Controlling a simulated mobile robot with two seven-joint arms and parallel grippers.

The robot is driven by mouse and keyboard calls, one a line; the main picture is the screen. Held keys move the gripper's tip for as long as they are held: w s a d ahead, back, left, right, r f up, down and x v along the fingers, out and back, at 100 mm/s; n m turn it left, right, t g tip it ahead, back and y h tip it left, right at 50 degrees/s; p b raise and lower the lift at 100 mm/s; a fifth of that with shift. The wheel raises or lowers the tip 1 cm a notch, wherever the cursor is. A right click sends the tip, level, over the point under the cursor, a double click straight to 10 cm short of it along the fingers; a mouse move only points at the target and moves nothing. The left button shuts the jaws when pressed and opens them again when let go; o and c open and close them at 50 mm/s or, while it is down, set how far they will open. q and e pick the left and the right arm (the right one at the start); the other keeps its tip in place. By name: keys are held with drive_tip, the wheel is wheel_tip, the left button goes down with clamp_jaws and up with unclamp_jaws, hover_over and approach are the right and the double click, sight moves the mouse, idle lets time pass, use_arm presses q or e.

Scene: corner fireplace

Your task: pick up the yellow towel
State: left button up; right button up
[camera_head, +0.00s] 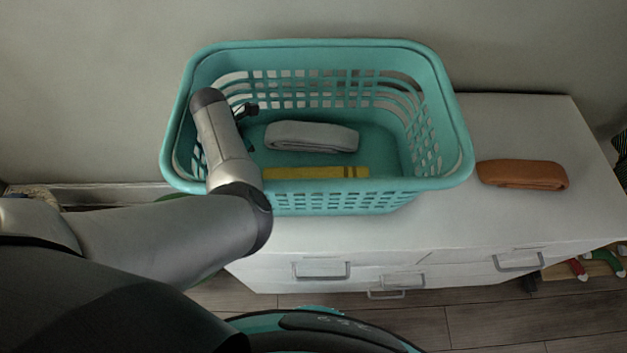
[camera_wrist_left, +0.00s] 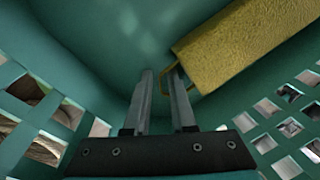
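The yellow towel (camera_head: 315,173) is a folded strip on the floor of the teal basket (camera_head: 455,150), along its near wall and partly hidden by that wall and my arm. In the left wrist view the towel (camera_wrist_left: 250,42) lies at upper right, and a thin yellow edge shows beside the right fingertip. I cannot tell whether a finger touches the towel. In the head view my forearm mostly hides this gripper. My right gripper is not in view.
A grey folded towel (camera_head: 312,136) lies in the basket behind the yellow one. A brown folded towel (camera_head: 522,174) lies right of the basket on the white drawer cabinet (camera_head: 530,120). The basket's lattice walls stand close around my left gripper.

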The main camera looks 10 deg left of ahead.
use_arm(q)
clamp_jaws()
idle(1.2)
